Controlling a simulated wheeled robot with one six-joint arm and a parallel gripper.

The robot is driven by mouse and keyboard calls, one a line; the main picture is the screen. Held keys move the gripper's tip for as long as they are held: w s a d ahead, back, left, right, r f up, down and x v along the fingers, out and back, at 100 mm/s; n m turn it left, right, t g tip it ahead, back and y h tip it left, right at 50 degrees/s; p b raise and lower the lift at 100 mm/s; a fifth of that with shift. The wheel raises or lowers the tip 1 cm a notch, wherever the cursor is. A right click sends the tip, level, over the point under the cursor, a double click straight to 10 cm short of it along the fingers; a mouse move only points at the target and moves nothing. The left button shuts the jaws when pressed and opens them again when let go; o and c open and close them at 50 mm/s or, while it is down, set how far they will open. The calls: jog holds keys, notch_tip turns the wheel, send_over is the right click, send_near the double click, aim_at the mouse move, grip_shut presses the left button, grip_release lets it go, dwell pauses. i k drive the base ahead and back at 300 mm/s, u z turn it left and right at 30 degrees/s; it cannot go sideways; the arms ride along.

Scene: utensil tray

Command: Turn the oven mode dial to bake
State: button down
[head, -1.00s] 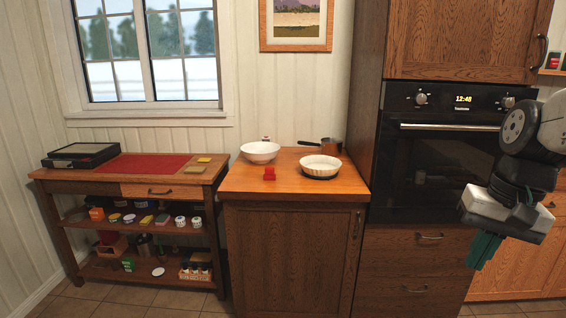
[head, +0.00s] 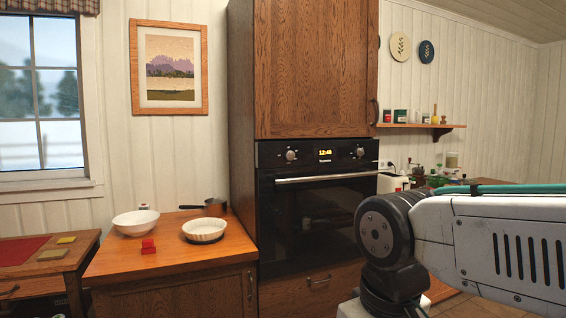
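The black built-in oven (head: 318,205) stands in a tall wooden cabinet in the middle of the head view. Its control panel carries a left dial (head: 291,155) and a right dial (head: 360,152), both silver and round, with a lit clock display (head: 325,152) between them. The markings around the dials are too small to read, so I cannot tell which is the mode dial or where each points. My gripper is out of view. Only links of my arm show at the lower right, and nothing of mine touches the dials.
A horizontal handle (head: 325,178) crosses the oven door below the panel. To the left, a wooden counter (head: 170,262) holds a white bowl (head: 136,221), a white fluted dish (head: 204,229), a saucepan (head: 215,207) and a red object (head: 149,247). My arm covers the lower right.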

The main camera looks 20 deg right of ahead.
aim_at(289, 154)
jog(key=z, duration=0.45)
jog(key=k, duration=0.55)
jog(key=z, duration=1.05)
jog(key=i, duration=0.8)
jog(key=u, duration=0.75)
jog(key=i, duration=0.65)
jog(key=u, duration=0.65)
